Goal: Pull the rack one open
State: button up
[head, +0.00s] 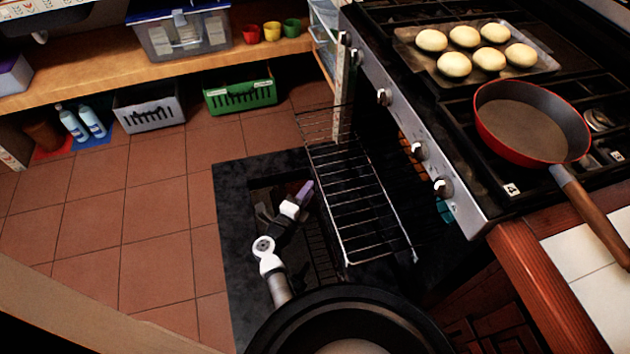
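A wire oven rack (362,205) with a shiny metal frame juts well out of the oven, beneath the stove's knob panel (405,125). It lies over the lowered dark oven door (235,190). Its inner edge is hidden under the panel. My gripper (304,191) is just left of the rack's outer long side, over the door, with a purple part at its tip. I see no clear contact with the rack. The fingers are too small and dark to show whether they are open or shut.
The stove top holds a tray (545,62) of several buns and a red frying pan (525,120). At the back left are a green basket (240,96), a grey basket (150,108) and two bottles (82,122). The tiled floor (150,210) left of the door is clear.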

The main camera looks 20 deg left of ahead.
jog(key=s+a, duration=0.1)
jog(key=s, duration=0.6)
jog(key=shift+a+b, duration=0.25)
jog(key=shift+b, duration=0.1)
jog(key=shift+s, duration=0.1)
